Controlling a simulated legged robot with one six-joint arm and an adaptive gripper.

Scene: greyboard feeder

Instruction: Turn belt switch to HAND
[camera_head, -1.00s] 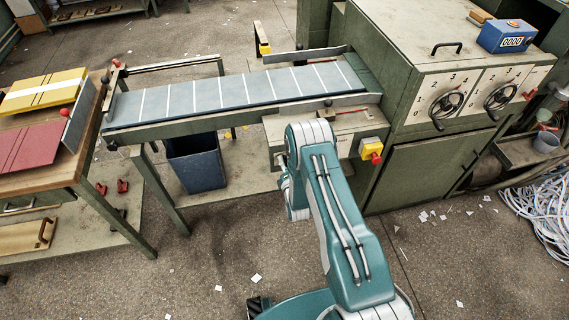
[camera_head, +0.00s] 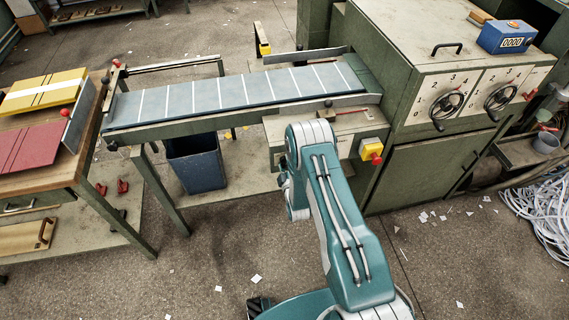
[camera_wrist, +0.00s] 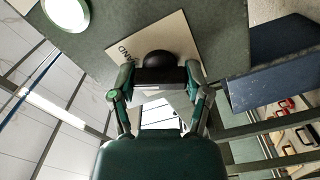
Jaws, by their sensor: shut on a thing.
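The belt switch's round black knob (camera_wrist: 166,62) shows in the wrist view, on a pale plate (camera_wrist: 185,38) with dark lettering at its left, seen turned and partly covered, so I cannot read it all. My gripper (camera_wrist: 160,78) is shut on the knob, one finger at each side, with a dark block-like part between them. The belt (camera_head: 235,92) is grey-blue with white stripes.
A yellow box with a red button (camera_head: 372,150) is on the control box, right of my arm. The machine with two handwheels (camera_head: 446,105) stands at the right. A blue bin (camera_head: 196,165) is below the belt; a table with boards (camera_head: 40,150) is left.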

